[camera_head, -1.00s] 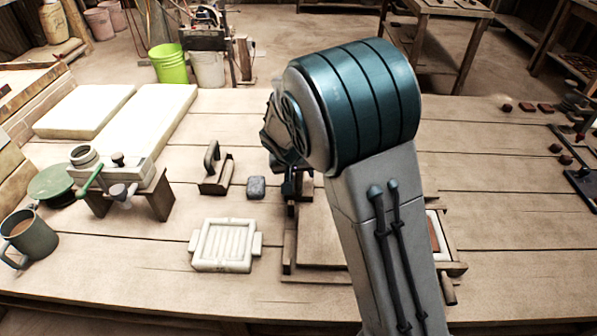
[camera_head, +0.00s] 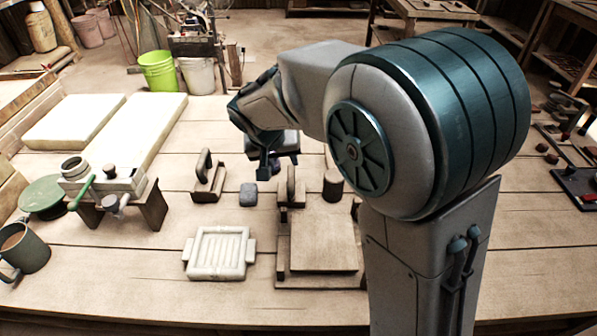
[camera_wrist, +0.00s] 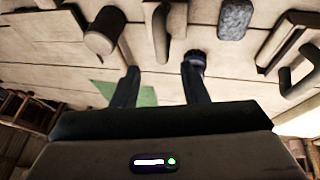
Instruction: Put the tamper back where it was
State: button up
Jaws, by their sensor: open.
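My gripper (camera_wrist: 161,78) is open in the wrist view, its fingers apart with nothing clearly between them. In the head view my gripper (camera_head: 268,163) hangs above the table behind the wooden press board (camera_head: 323,246). A short dark wooden cylinder (camera_head: 333,185) stands upright behind the board; it shows in the wrist view (camera_wrist: 100,42). A wooden piece with an upright handle (camera_head: 291,188) stands left of it, and a handled block (camera_head: 207,184) stands further left. I cannot tell which is the tamper.
A grey block (camera_head: 248,194) and a white tray-like mould (camera_head: 216,253) lie left of the board. A green patch (camera_wrist: 135,95) shows beyond my fingers. A small metal press (camera_head: 104,180) and a mug (camera_head: 24,246) stand at the left. The front table strip is clear.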

jog(key=s+d+r+g, duration=0.1)
jog(key=s+d+r, duration=0.1)
jog(key=s+d, duration=0.75)
jog(key=s+d+y, duration=0.1)
jog(key=s+d, duration=0.2)
jog(key=s, duration=0.3)
jog(key=s+d+g+y, duration=0.1)
jog(key=s+d, duration=0.3)
jog(key=s, duration=0.2)
jog(key=shift+d+f, duration=0.15)
jog(key=shift+d, duration=0.1)
jog(key=shift+w, duration=0.1)
